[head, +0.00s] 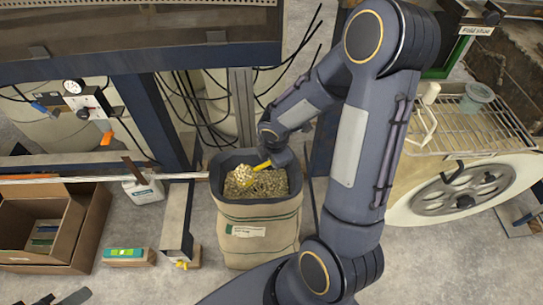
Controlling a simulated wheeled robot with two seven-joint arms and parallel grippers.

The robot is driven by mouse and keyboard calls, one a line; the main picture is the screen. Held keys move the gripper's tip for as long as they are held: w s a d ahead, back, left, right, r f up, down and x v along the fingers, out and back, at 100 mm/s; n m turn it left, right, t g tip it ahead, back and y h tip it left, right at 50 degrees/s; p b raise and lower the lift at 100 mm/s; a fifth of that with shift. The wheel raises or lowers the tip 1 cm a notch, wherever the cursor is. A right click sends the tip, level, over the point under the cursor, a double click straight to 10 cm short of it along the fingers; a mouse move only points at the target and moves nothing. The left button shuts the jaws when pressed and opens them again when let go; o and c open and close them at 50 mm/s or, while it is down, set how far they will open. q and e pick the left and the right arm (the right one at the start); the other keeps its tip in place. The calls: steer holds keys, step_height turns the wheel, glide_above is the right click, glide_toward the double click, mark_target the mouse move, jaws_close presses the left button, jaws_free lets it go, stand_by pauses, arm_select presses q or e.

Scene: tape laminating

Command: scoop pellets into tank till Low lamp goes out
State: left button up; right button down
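An open sack (258,215) of tan cloth with a dark rolled rim stands on the floor at the centre, holding pale yellow pellets (270,184). My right arm reaches over from above. Its gripper (272,160) is at the sack's mouth, shut on the yellow handle of a scoop (262,166). The scoop's bowl is low among the pellets and hard to tell apart from them. Two dark finger-like pieces show at the bottom left edge; I cannot tell whether they are my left gripper. I cannot make out the Low lamp or tell which vessel is the tank.
A dark machine frame (150,62) with hanging cables stands behind the sack. A cardboard box (88,225), a white bottle (143,190) and a green-topped block (125,254) are on the left. A wire rack (465,128) and a large reel (465,190) are on the right.

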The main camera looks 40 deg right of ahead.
steer(key=shift+d+r+y+p, duration=0.3)
steer(key=shift+r+p, duration=0.35)
steer(key=shift+p, duration=0.7)
steer(key=shift+d+r+y+p, duration=0.2)
steer(key=shift+d+r+p, duration=0.35)
steer(key=shift+p, duration=0.75)
steer(key=shift+y, duration=0.4)
steer(key=r+p, duration=0.2)
steer(key=p, duration=0.1)
steer(key=d+r+p, duration=0.1)
steer(key=r+p, duration=0.1)
steer(key=p, duration=0.2)
steer(key=shift+s, duration=0.15)
steer(key=shift+r, duration=0.1)
